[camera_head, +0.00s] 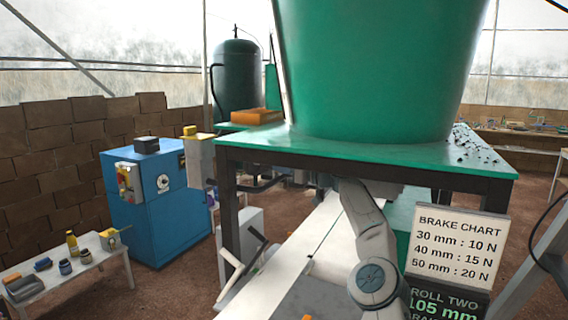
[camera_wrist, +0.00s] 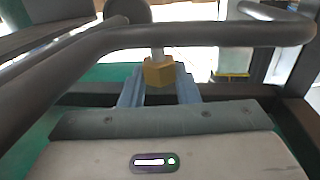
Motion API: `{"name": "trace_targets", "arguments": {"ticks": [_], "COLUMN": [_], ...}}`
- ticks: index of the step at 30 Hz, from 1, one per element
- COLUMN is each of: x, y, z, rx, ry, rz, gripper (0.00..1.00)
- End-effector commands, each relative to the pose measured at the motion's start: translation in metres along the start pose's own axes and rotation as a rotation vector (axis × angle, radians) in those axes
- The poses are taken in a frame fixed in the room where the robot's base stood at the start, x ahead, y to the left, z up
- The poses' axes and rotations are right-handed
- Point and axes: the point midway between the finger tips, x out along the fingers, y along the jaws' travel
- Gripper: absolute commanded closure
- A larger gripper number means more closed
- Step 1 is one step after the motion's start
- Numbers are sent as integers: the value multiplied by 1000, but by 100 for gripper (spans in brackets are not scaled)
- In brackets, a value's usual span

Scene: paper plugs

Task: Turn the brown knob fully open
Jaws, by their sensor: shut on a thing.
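The brown knob (camera_wrist: 158,73) is a small tan-brown block on a pale stem, in the upper middle of the wrist view. My gripper (camera_wrist: 159,86) has one blue-grey finger on each side of the knob and is shut on it. The lower part of the knob is hidden behind the gripper body. In the head view my arm reaches up under the green table, and my gripper and the knob are hidden there. How far the knob is turned cannot be told.
A dark bent pipe (camera_wrist: 215,35) crosses close in front of my gripper. The green table (camera_head: 370,153) with a big green tub (camera_head: 378,70) stands over my arm. A brake chart sign (camera_head: 458,243) stands to its right. A blue cabinet (camera_head: 150,215) is at left.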

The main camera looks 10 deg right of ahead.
Motion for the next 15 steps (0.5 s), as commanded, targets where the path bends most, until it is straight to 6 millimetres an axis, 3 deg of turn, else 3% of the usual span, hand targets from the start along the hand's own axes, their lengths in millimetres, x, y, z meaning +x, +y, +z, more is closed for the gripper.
{"name": "trace_targets", "arguments": {"ticks": [12, 13, 15], "x": [0, 1, 1], "y": [0, 0, 0], "z": [0, 1, 1], "rx": [0, 0, 0], "ry": [0, 0, 0], "rz": [-5, -5, -5], "gripper": [94, 66, 50]}}
